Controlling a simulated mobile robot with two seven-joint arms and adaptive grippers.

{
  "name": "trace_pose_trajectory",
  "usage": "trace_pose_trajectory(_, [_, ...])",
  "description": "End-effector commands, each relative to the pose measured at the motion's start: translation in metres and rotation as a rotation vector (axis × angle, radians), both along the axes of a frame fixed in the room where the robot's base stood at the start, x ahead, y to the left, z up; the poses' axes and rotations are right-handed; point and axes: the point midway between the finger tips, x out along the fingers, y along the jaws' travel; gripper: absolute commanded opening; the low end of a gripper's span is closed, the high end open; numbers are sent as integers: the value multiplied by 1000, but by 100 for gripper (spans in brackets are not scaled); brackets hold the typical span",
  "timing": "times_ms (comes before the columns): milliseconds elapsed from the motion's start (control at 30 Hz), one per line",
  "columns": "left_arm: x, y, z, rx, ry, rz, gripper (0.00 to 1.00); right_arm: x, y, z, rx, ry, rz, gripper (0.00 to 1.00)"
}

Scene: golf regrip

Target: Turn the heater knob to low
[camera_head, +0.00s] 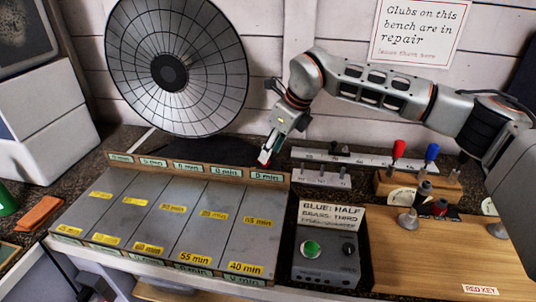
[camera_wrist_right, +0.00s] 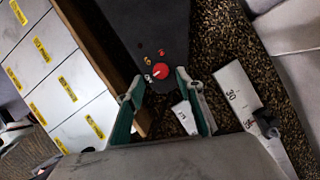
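The heater (camera_head: 177,70) is a large round grille on a dark base at the back of the bench. Its red knob (camera_wrist_right: 155,73) shows on the dark base in the right wrist view, with small markings around it too small to read. My right gripper (camera_wrist_right: 158,84) is open, its two green-lined fingers on either side of the knob's near side. I cannot tell whether they touch it. In the head view my right gripper (camera_head: 268,157) points down at the base's right end and mostly hides the knob. My left gripper is not in view.
A compartment tray (camera_head: 270,177) with yellow minute labels stands in front of the heater. A ruled bar (camera_head: 370,159) and a pegged block (camera_head: 320,178) lie right of the gripper. A dark box with a green button (camera_head: 311,248) and a wooden board (camera_head: 430,262) are nearer.

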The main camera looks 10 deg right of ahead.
Motion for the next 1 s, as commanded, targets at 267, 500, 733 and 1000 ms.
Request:
trace_pose_trajectory(267, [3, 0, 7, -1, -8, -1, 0, 8, 8, -27, 0, 0, 0, 37])
trace_pose_trajectory(500, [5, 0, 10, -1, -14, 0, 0, 9, 9, -30, 1, -1, 0, 37])
trace_pose_trajectory(733, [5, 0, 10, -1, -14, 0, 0, 9, 9, -30, 0, -1, 0, 0])
trace_pose_trajectory(1000, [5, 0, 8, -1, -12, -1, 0, 9, 9, -30, 0, -2, -9, 0])
